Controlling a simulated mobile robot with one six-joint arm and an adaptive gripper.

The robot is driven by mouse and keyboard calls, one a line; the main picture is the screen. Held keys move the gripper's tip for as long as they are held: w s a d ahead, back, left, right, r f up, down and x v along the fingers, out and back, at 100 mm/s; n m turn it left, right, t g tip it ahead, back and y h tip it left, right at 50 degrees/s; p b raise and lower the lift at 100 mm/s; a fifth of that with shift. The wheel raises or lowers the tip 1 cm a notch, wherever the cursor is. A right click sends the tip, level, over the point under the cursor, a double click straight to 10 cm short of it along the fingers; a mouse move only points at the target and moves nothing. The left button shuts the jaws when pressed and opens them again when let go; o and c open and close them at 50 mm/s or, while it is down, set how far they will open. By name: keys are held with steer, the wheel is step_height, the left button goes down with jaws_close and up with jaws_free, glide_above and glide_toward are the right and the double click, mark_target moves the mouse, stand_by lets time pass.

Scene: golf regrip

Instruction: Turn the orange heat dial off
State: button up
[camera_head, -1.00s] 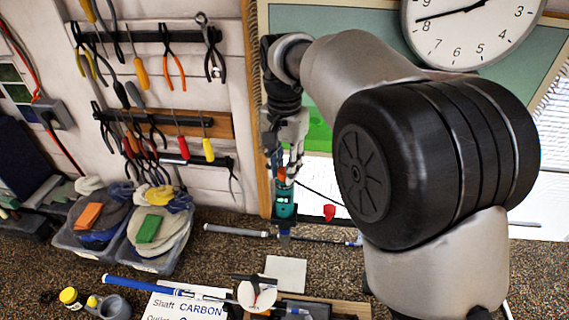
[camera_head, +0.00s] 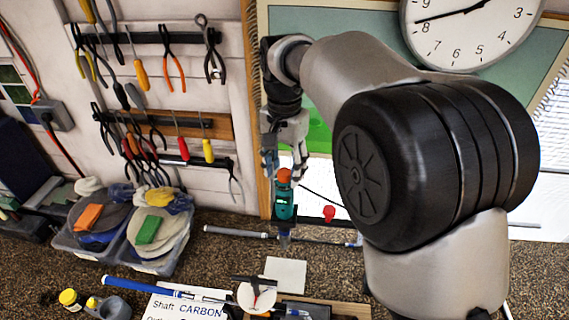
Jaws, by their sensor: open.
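The orange heat dial (camera_head: 284,175) sits on top of a teal heat tool (camera_head: 284,203) that stands upright near the back of the bench. My gripper (camera_head: 284,172) points down from above with its fingers spread to either side of the dial. It is open, and I cannot tell whether a finger touches the dial. The dial's setting marks are too small to read.
A red object (camera_head: 329,213) is right of the heat tool. Two clear bins (camera_head: 150,262) stand at left. A blue-gripped club (camera_head: 145,286) and a white card (camera_head: 286,273) lie nearer.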

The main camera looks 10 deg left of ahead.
mark_target(285, 172)
step_height(285, 172, up, 12)
stand_by(0.5)
steer(key=s+d+f+n+t+b, duration=0.1)
steer(key=s+d+f+t+b, duration=0.1)
steer(key=s+d+f+b, duration=0.8)
steer(key=s+d+f+n+t+b, duration=0.1)
steer(key=s+d+f+n+b, duration=0.1)
steer(key=s+d+f+b, duration=0.9)
steer(key=s+f+b, duration=0.1)
steer(key=f, duration=0.5)
steer(key=s+d+f+n+t+b, duration=0.1)
steer(key=s+d+f+b, duration=0.2)
steer(key=f, duration=0.6)
steer(key=shift+s+f+t+b, duration=0.25)
steer(key=shift+s+t+b, duration=0.05)
steer(key=shift+b, duration=0.5)
